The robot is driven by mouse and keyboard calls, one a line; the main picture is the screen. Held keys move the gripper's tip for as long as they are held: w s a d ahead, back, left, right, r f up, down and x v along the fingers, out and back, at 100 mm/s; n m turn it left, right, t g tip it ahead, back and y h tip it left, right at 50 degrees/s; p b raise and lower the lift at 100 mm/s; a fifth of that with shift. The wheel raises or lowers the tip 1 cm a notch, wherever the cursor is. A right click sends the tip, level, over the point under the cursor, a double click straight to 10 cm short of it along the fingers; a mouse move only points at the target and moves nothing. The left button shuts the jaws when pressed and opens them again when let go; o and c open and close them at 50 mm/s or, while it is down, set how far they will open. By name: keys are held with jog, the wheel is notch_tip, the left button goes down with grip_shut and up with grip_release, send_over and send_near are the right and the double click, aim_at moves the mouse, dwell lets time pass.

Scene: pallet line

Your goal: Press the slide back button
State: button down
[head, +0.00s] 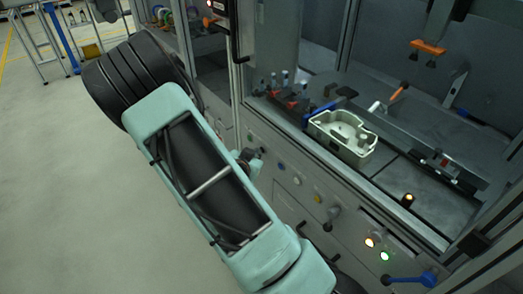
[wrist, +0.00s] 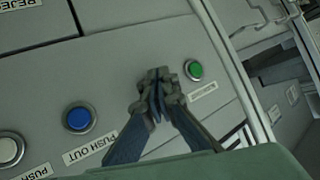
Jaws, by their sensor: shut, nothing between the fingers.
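The front panel (wrist: 120,65) carries push buttons. In the wrist view a blue button (wrist: 78,118) sits left of my gripper, with a label reading PUSH OUT below it. A white button (wrist: 8,150) is at the left edge, its label cut off. A green button (wrist: 194,70) is just right of the fingertips; its label is too small to read. No label reading slide back is legible. My gripper (wrist: 158,88) is shut and empty, in front of the panel between the blue and green buttons. I cannot tell whether it touches the panel. In the head view my gripper (head: 250,157) is beside the panel, partly hidden by my arm.
In the head view a yellow button (head: 318,198), a lit orange lamp (head: 369,241) and a lit green lamp (head: 385,256) lie further right on the panel. A pale casting (head: 343,139) sits on the work surface above. Open floor (head: 60,190) lies to the left.

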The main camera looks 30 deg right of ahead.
jog(key=shift+s+a, duration=0.15)
jog(key=shift+a, duration=0.4)
jog(key=a, duration=0.2)
jog(key=s+a+p, duration=0.1)
jog(key=a, duration=0.2)
dwell(0.8)
